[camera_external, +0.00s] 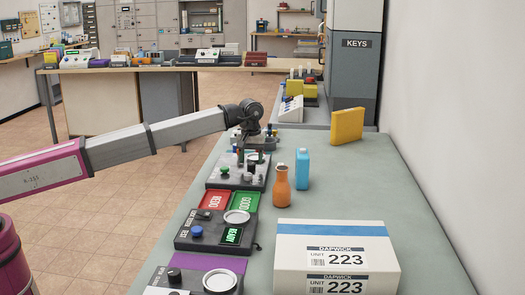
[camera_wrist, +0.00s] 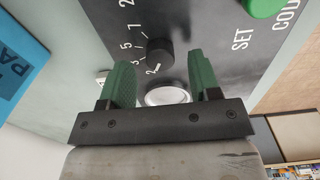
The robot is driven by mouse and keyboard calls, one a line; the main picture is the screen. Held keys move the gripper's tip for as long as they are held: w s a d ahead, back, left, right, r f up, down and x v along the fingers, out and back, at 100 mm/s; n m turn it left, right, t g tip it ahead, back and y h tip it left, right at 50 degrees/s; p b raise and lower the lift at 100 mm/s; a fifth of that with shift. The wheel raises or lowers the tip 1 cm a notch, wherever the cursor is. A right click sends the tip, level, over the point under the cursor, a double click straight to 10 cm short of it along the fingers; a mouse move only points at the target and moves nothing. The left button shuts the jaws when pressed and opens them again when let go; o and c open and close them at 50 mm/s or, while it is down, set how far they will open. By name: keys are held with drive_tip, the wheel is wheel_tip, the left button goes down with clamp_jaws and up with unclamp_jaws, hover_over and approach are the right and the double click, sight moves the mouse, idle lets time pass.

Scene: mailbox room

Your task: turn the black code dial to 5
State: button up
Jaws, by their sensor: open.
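The black code dial (camera_wrist: 159,52) is a small round knob on a dark panel (camera_wrist: 205,40) in the wrist view. White numerals stand along the dial's left and lower side, a 5 among them. A small white mark lies by its upper left edge; I cannot tell which number the dial points to. My gripper (camera_wrist: 161,72) is open, its two green fingers apart on either side, with the dial between and slightly beyond their tips. Contact is not visible. In the external view my gripper (camera_external: 252,155) is over the far control box (camera_external: 230,180), and the dial cannot be made out.
A green button (camera_wrist: 262,6) and a silver round part (camera_wrist: 168,95) are on the panel. An orange bottle (camera_external: 282,186) and a blue bottle (camera_external: 302,169) stand right of the box. Red and green trays (camera_external: 243,201) lie nearer. A white parcel (camera_external: 335,258) sits at the front right.

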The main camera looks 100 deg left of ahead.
drive_tip(key=shift+f, duration=0.95)
drive_tip(key=c, duration=0.9)
